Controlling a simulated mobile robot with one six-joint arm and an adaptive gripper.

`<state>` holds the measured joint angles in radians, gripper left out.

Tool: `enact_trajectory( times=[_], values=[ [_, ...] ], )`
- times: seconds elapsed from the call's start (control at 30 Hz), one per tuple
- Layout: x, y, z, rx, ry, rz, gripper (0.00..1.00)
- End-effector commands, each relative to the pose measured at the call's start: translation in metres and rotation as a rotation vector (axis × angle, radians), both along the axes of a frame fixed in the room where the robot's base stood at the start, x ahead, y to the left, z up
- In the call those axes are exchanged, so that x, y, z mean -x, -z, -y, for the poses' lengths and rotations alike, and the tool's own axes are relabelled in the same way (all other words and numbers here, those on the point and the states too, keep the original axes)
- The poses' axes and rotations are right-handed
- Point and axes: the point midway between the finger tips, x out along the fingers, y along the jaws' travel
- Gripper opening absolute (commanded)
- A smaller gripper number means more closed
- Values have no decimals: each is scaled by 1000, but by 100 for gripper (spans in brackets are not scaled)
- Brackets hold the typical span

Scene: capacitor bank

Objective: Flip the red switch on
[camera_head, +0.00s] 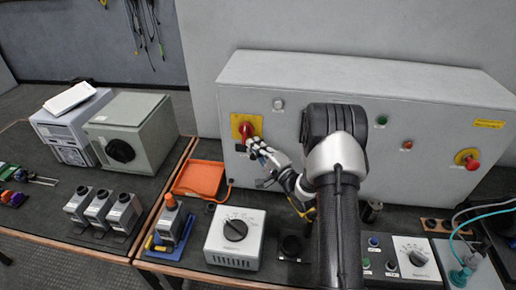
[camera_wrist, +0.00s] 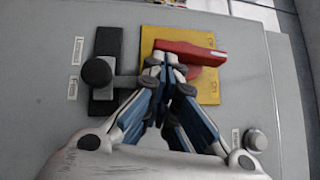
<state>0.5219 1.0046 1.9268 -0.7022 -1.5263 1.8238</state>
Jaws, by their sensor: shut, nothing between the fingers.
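The red switch (camera_head: 246,129) is a red handle on a yellow square plate (camera_head: 235,121), at the left of the grey cabinet's front. In the wrist view the red switch (camera_wrist: 205,52) lies across its yellow plate (camera_wrist: 208,88), its long axis running left to right. My gripper (camera_head: 256,147) is shut and empty, just below and right of the switch in the head view. In the wrist view my gripper (camera_wrist: 165,66) has its fingertips at the left part of the red handle, overlapping its lower edge. I cannot tell whether they touch it. My gripper partly hides the handle.
In the wrist view a dark lever with a round knob (camera_wrist: 97,72) is close left of my fingers. A round button (camera_wrist: 255,140) is at lower right. The cabinet (camera_head: 300,80) also carries a red stop button (camera_head: 467,158). An orange tray (camera_head: 198,179) lies below left.

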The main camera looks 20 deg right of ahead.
Motion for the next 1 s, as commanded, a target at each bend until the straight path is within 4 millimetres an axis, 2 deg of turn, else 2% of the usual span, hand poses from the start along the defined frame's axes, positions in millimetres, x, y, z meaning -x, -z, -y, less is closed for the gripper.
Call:
enact_trajectory(
  times=[0.5, 1.0],
  values=[
    [-9, 13, -14, 4, -2, -2, 0],
    [-14, 15, -21, 4, 0, -2, 0]
  ],
)
